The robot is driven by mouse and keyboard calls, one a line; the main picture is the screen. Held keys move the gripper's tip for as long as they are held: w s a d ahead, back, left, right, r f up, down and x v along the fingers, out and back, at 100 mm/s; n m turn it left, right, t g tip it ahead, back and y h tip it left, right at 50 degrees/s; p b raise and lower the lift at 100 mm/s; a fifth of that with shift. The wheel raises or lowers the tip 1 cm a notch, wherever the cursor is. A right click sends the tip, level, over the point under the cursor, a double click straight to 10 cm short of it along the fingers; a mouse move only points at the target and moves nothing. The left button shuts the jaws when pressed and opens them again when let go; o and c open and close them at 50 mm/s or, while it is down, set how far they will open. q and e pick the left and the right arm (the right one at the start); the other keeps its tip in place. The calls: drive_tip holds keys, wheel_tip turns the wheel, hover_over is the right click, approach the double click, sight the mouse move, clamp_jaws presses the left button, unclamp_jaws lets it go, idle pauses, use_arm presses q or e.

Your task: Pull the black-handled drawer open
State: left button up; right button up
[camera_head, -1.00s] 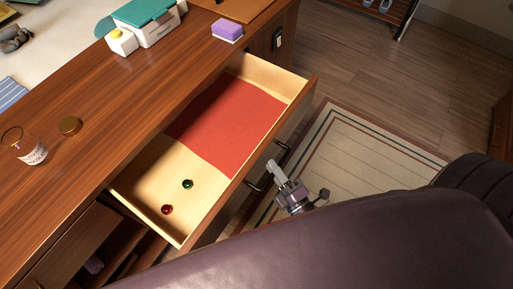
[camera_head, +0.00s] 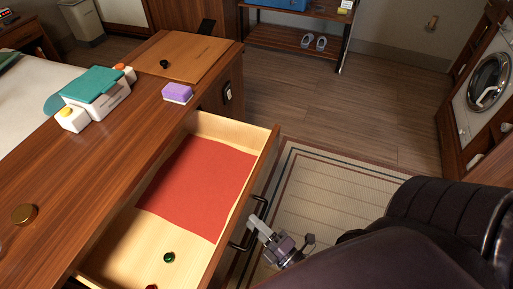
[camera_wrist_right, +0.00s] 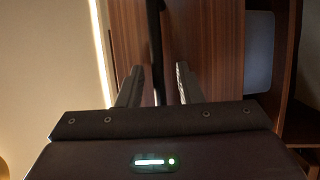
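The drawer (camera_head: 262,165) stands well out of the wooden counter, its inside in plain sight. Its black handle (camera_head: 262,205) is a bar on the front face, partly covered by my right gripper (camera_head: 254,222). In the right wrist view the handle (camera_wrist_right: 156,50) runs between the two fingers of my right gripper (camera_wrist_right: 157,92), with a visible gap on each side. That gripper looks open around the bar. My left gripper is out of view.
A red liner (camera_head: 200,185), a green round piece (camera_head: 169,257) and a red one (camera_head: 151,287) lie in the drawer. A purple sponge (camera_head: 177,92) and a teal-lidded box (camera_head: 95,88) stand on the counter. A rug (camera_head: 325,205) covers the floor beside the drawer.

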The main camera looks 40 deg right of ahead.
drive_tip(key=b+v, duration=0.1)
drive_tip(key=v, duration=0.7)
drive_tip(key=shift+w, duration=0.1)
idle(0.5)
